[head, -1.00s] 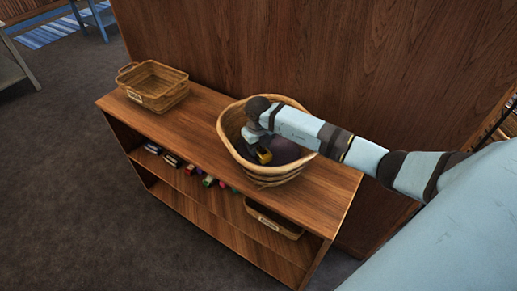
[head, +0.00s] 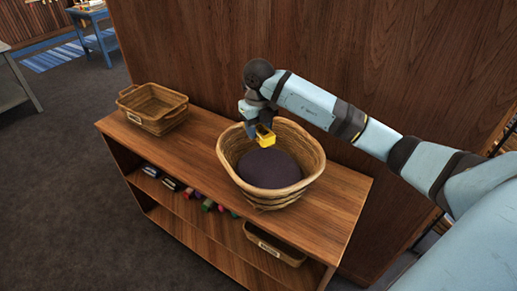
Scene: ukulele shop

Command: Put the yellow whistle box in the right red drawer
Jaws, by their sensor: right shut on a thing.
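The yellow whistle box (head: 265,137) is held by my right gripper (head: 262,130) above the back left part of a round woven basket (head: 312,165). The right gripper is shut on the box, and its fingers partly hide it. A dark purple cushion-like lining or object (head: 270,169) fills the bottom of the basket. No red drawer shows in this view. My left gripper is not in view.
The basket stands on a wooden shelf unit (head: 205,147) against a wooden panel (head: 330,60). A rectangular wicker basket (head: 152,106) sits at its left end. Small items and another basket (head: 274,244) are on the lower shelf. Grey floor lies open at left.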

